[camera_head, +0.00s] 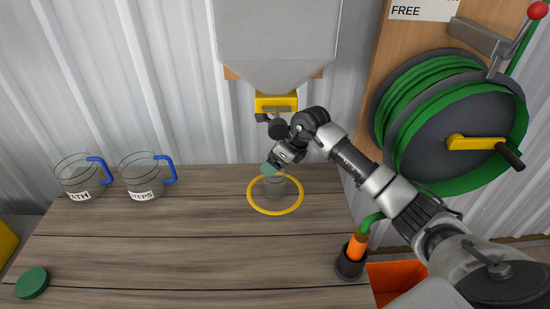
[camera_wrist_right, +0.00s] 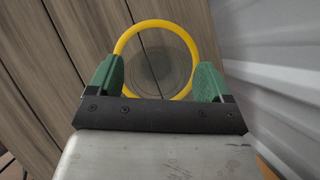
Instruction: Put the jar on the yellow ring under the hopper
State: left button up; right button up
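The clear glass jar (camera_head: 276,189) stands upright inside the yellow ring (camera_head: 299,203) on the wooden bench, under the grey hopper (camera_head: 277,45). My right gripper (camera_head: 270,169) is at the jar's top from above. In the right wrist view, its green fingers (camera_wrist_right: 158,75) lie on either side of the jar's rim and appear to touch it. The jar (camera_wrist_right: 158,68) is seen from above, roughly centred in the ring (camera_wrist_right: 125,42). Whether its base rests fully on the bench is hard to tell. My left gripper is not in view.
Two clear pitchers with blue handles, one left (camera_head: 78,178) and one labelled STEPS (camera_head: 142,178), stand at the bench's back left. A green lid (camera_head: 32,283) lies front left. An orange hose nozzle (camera_head: 356,247) sits at the right edge, near the hose reel (camera_head: 450,120). The bench middle is clear.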

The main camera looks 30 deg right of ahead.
jog(key=shift+o, duration=0.8)
jog(key=shift+d, duration=0.1)
jog(key=s+d+r+b, duration=0.1)
jog(key=s+d+b, duration=0.1)
jog(key=s+d, duration=0.6)
jog(key=shift+s, duration=0.95)
